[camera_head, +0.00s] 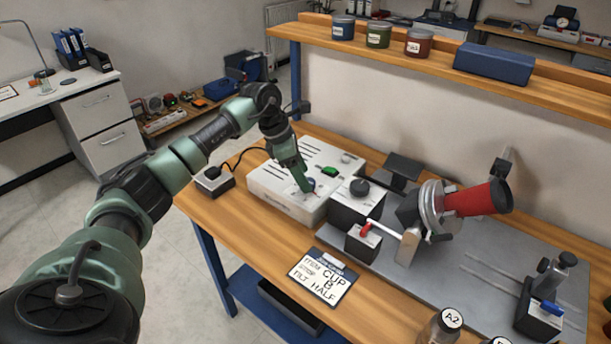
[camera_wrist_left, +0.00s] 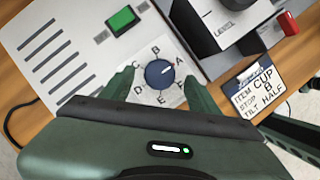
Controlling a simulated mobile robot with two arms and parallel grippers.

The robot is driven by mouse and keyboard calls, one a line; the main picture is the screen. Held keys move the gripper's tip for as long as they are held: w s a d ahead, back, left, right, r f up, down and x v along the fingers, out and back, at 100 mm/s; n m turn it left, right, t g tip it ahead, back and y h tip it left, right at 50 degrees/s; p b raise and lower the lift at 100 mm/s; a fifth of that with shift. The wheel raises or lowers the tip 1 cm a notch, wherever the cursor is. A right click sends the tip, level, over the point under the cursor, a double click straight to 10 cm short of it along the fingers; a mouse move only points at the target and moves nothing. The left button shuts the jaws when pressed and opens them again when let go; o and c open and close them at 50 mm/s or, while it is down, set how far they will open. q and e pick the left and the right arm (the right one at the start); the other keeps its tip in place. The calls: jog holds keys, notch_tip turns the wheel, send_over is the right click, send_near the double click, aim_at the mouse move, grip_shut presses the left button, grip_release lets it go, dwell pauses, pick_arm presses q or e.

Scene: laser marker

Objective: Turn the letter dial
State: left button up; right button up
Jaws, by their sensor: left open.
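The letter dial (camera_wrist_left: 160,73) is a round dark blue knob on a pale plate, ringed by letters including A, B, C, D and E. Its light pointer mark points up and right, near the A. In the head view the dial (camera_head: 310,183) is partly hidden by my left gripper (camera_head: 306,186) on the white box (camera_head: 275,199). In the left wrist view my left gripper (camera_wrist_left: 160,88) is open, with one finger on each side of the dial. I cannot tell whether the fingers touch it. My right gripper is not in view.
A green button (camera_head: 329,171) sits near the dial. A card reading cup, B, half (camera_head: 323,278) lies in front. A clamp holds a red cup (camera_head: 478,199).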

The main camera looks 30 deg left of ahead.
pick_arm(q)
jog(key=shift+x, duration=0.9)
jog(key=shift+w, duration=0.1)
grip_shut()
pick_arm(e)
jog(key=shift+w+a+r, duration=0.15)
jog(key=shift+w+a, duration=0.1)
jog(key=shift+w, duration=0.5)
pick_arm(q)
jog(key=shift+n, duration=0.3)
